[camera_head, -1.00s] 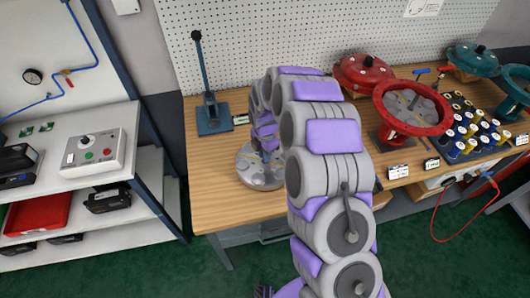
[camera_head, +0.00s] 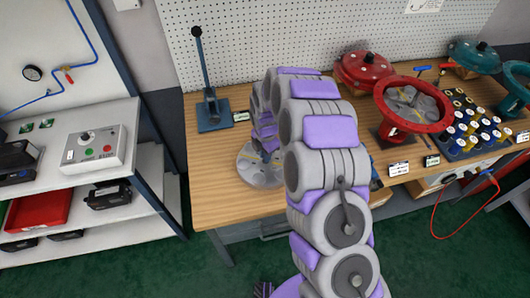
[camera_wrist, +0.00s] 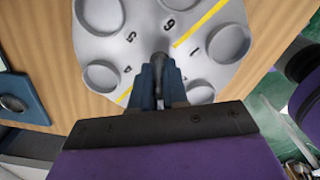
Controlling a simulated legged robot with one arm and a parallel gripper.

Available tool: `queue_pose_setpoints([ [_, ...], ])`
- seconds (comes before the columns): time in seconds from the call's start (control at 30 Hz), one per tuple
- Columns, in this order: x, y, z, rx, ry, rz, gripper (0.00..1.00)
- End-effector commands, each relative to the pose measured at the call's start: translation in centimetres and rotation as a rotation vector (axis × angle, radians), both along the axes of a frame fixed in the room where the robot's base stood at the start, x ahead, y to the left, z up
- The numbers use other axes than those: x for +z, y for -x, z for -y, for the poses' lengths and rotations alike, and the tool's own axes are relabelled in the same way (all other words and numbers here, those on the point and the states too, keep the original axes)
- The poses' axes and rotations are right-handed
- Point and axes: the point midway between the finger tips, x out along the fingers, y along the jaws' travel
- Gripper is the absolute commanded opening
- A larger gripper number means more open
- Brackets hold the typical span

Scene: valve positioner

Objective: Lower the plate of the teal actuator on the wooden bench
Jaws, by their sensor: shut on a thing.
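A round grey plate (camera_head: 256,172) with yellow stripes is over the left part of the wooden bench (camera_head: 215,213). The plate fills the upper wrist view (camera_wrist: 110,48), showing round recesses, printed numbers and a central post (camera_wrist: 159,62). My gripper (camera_wrist: 159,78) is shut on that post. In the head view my arm hides the gripper and part of the plate. I cannot tell whether the plate touches the bench. The teal actuator shows at the far right as a domed cover (camera_head: 474,54) and, cut by the frame edge, a flanged ring (camera_head: 517,84).
A blue lever press (camera_head: 211,114) stands behind the plate. A red flanged housing (camera_head: 386,120) with a grey plate inside and a red cover (camera_head: 364,70) are right of my arm. A tray of several spools (camera_head: 478,128) lies near the teal ring. The bench's front left is clear.

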Motion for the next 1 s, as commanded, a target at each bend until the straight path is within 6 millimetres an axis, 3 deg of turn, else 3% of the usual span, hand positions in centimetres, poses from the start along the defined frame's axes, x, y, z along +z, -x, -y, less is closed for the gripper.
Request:
queue_pose_setpoints([
  [0.3,0.0,-0.1,0.0,0.0,-0.001,0.001,0.43],
  [0.63,0.4,-0.1,0.0,0.0,-0.001,0.002,0.44],
  [0.77,1.9,-0.2,-0.1,0.0,-0.002,0.005,0.44],
  [1.0,7.2,-0.3,-0.1,0.0,-0.002,0.007,0.44],
])
